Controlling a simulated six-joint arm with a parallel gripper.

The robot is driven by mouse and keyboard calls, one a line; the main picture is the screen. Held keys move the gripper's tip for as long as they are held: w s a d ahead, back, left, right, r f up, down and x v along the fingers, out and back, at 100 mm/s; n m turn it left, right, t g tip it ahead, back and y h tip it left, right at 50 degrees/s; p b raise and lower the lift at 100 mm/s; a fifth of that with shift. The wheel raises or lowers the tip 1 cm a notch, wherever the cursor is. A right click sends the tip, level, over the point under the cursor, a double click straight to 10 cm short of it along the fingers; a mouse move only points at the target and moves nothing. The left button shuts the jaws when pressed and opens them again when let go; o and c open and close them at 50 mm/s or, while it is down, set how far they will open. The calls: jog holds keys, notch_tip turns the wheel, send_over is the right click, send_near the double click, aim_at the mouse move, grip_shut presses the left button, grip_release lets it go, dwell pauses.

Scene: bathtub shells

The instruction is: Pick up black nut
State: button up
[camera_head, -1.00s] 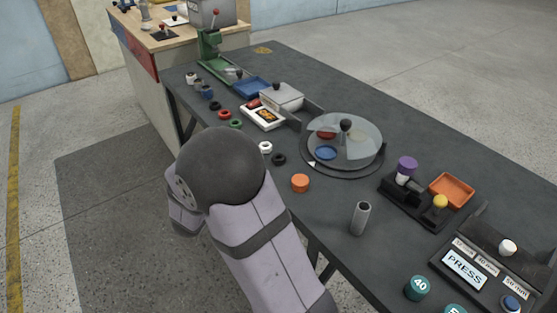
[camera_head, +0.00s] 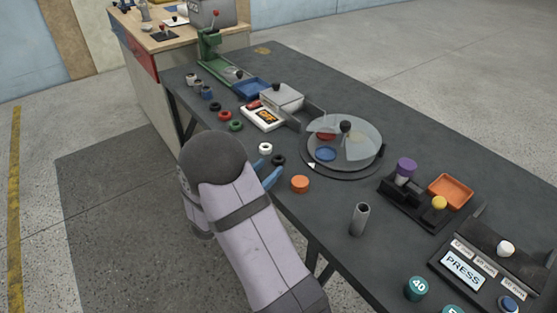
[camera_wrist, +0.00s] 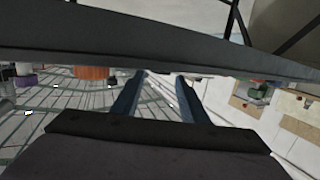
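One black nut (camera_head: 278,159) lies flat on the dark table near its front edge, beside a white nut (camera_head: 265,148). Another black nut (camera_head: 215,106) lies farther back, beside a red nut (camera_head: 225,115). My gripper (camera_head: 267,171) has blue fingers close to the nearer black nut, on its front-left side at the table edge. In the wrist view my gripper (camera_wrist: 158,78) has its two fingers apart with nothing seen held between them. I cannot make out a black nut in the wrist view, which looks upside down.
An orange cylinder (camera_head: 300,184) stands right of my fingers, also visible in the wrist view (camera_wrist: 91,72). A grey tube (camera_head: 360,218) and a round turntable (camera_head: 345,170) stand beyond. The table edge (camera_wrist: 150,45) crosses the wrist view close to my fingers.

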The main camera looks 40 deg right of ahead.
aim_at(275, 162)
jog(key=shift+p+x, duration=0.3)
jog(key=shift+x, duration=2.3)
jog(key=shift+w, duration=0.15)
jog(key=shift+c, duration=0.6)
jog(key=c, duration=0.7)
